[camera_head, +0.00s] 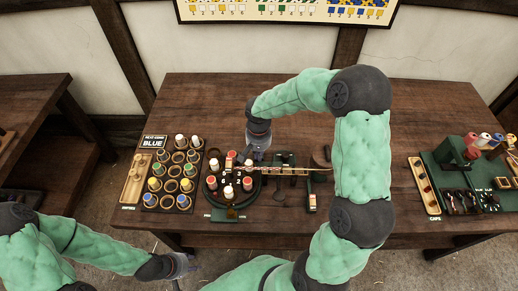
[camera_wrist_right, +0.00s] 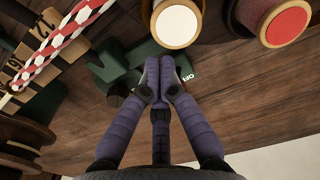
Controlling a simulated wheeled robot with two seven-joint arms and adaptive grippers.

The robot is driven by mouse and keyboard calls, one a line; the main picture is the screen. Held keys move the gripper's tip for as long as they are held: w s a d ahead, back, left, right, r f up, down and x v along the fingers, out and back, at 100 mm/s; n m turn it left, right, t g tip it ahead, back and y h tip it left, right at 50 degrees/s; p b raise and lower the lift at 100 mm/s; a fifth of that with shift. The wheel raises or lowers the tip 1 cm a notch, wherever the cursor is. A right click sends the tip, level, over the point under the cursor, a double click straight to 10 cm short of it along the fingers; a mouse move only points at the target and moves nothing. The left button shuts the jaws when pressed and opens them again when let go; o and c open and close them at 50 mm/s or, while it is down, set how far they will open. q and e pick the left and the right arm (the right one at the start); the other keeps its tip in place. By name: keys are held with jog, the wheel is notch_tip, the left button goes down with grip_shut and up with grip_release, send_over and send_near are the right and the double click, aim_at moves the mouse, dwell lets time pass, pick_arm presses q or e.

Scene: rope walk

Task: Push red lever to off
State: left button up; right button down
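My right gripper (camera_wrist_right: 160,75) is shut, with its fingertips together and nothing visible between them. Its tips are over a small green block (camera_wrist_right: 115,65) beside a white label reading OFF (camera_wrist_right: 187,77). In the head view my right gripper (camera_head: 259,153) is low at the back edge of the round spool stand (camera_head: 212,197). I cannot make out a red lever handle for certain; the fingers may hide it. My left gripper (camera_head: 183,264) is in front of the table, away from the work; its fingers are too small to judge.
A white-topped spool (camera_wrist_right: 176,25) and a red-topped spool (camera_wrist_right: 285,22) stand close by my right fingertips. A red and white rope (camera_wrist_right: 62,40) runs past a numbered scale on the left. A cup rack (camera_head: 172,180) stands left of the round stand.

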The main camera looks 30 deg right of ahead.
jog(key=shift+f+b, duration=0.5)
jog(key=shift+f, duration=0.1)
jog(key=shift+w+d, duration=0.1)
jog(key=shift+w, duration=0.05)
jog(key=shift+w+d, duration=0.35)
jog(key=shift+w, duration=0.2)
jog(key=shift+w+d, duration=0.3)
jog(key=shift+w, duration=0.2)
jog(key=shift+s+a, duration=0.1)
jog(key=shift+s+a, duration=0.25)
jog(key=shift+s, duration=0.15)
notch_tip(320, 180, up, 8)
jog(key=p, duration=0.5)
jog(key=shift+p, duration=0.3)
jog(key=shift+r, duration=0.1)
dwell(0.6)
